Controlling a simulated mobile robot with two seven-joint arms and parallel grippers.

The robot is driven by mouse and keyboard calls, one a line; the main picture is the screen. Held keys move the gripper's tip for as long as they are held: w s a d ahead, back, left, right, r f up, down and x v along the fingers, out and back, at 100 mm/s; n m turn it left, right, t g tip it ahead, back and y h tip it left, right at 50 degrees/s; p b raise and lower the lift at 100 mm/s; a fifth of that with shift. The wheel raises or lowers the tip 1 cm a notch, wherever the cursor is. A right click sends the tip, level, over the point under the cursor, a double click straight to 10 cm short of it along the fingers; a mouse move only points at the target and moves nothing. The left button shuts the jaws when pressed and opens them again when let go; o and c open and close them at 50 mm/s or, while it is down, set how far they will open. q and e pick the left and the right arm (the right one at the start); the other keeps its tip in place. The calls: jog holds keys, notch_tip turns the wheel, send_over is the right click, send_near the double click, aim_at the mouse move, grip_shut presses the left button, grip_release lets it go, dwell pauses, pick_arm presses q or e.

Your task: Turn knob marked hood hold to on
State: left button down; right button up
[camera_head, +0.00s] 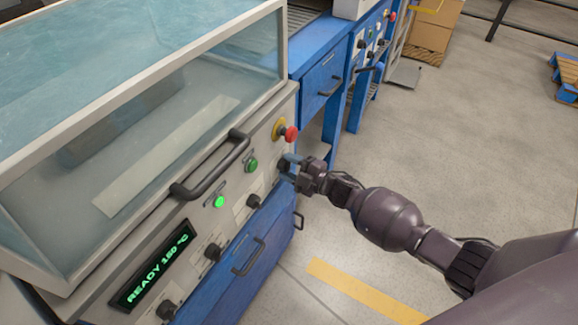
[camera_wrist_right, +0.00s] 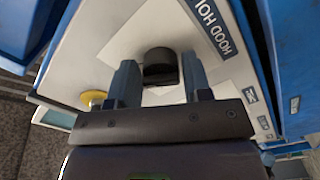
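In the right wrist view, a black knob (camera_wrist_right: 160,66) sits on a pale plate (camera_wrist_right: 215,35) whose visible lettering reads "HOOD HO", cut off by the frame. My right gripper (camera_wrist_right: 160,82) is open, with one finger on each side of the knob and a gap showing on both sides. In the head view, my right gripper (camera_head: 289,166) is at the right end of the machine's front panel (camera_head: 232,183) and mostly hides this knob. The knob's pointer direction cannot be made out. My left gripper is not in view.
Near the gripper are a red emergency stop (camera_head: 290,134) and a green button (camera_head: 252,165). Other black knobs, one of them here (camera_head: 253,201), line the panel. A hood handle (camera_head: 212,166) juts out, with a display (camera_head: 153,271) reading "READY 150 °C" below.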

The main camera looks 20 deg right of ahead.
jog(key=shift+o, duration=1.4)
jog(key=p+v, duration=0.1)
jog(key=v, duration=0.9)
jog(key=shift+s+d, duration=0.25)
jog(key=shift+s, duration=0.05)
